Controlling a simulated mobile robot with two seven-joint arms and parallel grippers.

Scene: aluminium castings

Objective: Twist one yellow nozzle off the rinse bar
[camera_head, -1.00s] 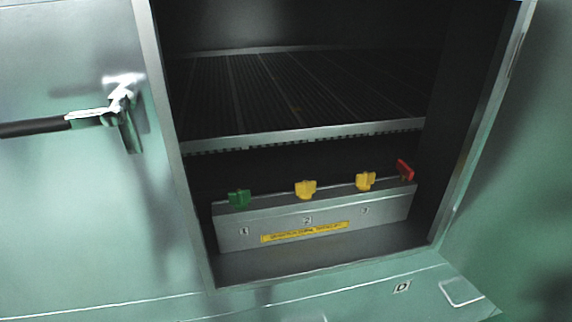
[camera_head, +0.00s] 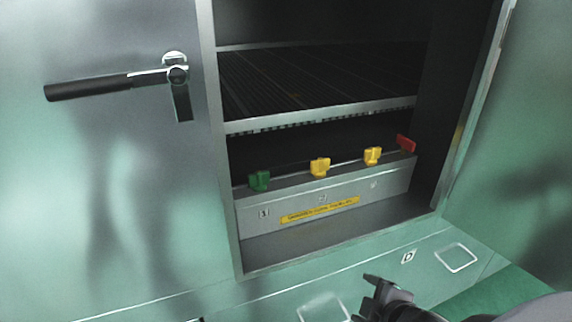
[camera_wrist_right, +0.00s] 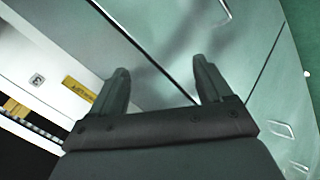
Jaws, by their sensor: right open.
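The rinse bar (camera_head: 390,188) is a long grey box low inside the open cabinet. Two yellow nozzles stand on its top, one near the middle (camera_head: 320,167) and one further right (camera_head: 373,156). A green nozzle (camera_head: 260,181) is at its left end and a red part (camera_head: 405,144) at its right end. My right gripper (camera_head: 370,296) is at the bottom of the head view, outside the cabinet, below and in front of the bar. In the right wrist view its fingers (camera_wrist_right: 162,82) are apart with nothing between them. My left gripper is not in view.
A ribbed rack (camera_head: 300,85) lies above the bar, with a metal front edge (camera_head: 330,112). The cabinet's left frame (camera_head: 222,170) and sill bound the opening. A black door handle (camera_head: 100,88) sticks out at the left. The floor of the cabinet before the bar is clear.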

